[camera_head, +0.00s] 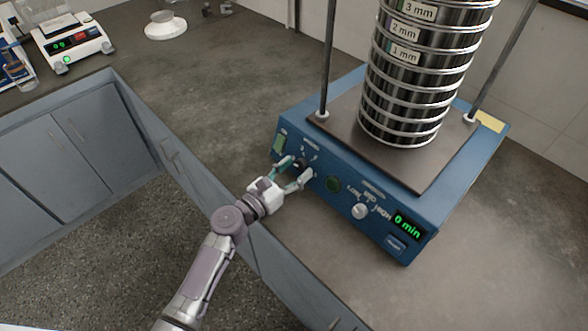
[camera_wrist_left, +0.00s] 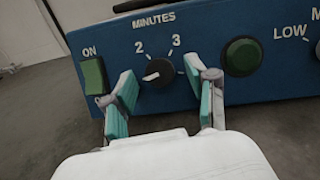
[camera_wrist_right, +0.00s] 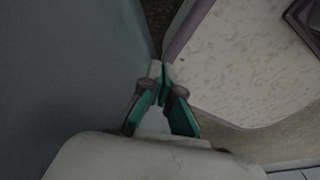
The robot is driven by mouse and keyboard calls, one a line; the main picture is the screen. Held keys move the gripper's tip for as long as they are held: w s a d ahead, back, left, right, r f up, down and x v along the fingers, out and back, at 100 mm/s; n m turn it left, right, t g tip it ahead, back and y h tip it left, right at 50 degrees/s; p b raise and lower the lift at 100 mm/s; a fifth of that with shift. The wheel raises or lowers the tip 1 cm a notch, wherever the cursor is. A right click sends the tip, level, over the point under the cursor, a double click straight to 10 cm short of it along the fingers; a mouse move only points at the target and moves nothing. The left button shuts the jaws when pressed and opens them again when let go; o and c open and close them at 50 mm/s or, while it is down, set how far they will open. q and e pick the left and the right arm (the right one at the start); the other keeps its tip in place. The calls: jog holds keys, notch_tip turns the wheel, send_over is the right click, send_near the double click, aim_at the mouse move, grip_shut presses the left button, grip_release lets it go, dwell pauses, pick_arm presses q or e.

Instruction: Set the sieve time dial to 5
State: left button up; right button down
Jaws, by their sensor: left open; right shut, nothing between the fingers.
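The black time dial (camera_wrist_left: 157,73) sits under the word MINUTES on the blue sieve shaker base (camera_head: 345,172). Its white pointer points left, below the 2. The 2 and 3 are readable; other numbers are hidden by my fingers. My left gripper (camera_head: 295,171) is open, with one finger on each side of the dial. In the left wrist view the gripper (camera_wrist_left: 166,98) shows gaps between both fingers and the dial. The green display (camera_head: 407,225) reads 0 min. My right gripper (camera_wrist_right: 162,72) is shut and empty, away from the shaker.
A green ON switch (camera_wrist_left: 93,76) is left of the dial, close to my left finger. A round green button (camera_wrist_left: 243,56) is to its right. A silver knob (camera_head: 360,211) lies further right. A sieve stack (camera_head: 415,85) stands on top. A balance (camera_head: 72,42) stands back left.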

pick_arm(q)
grip_shut()
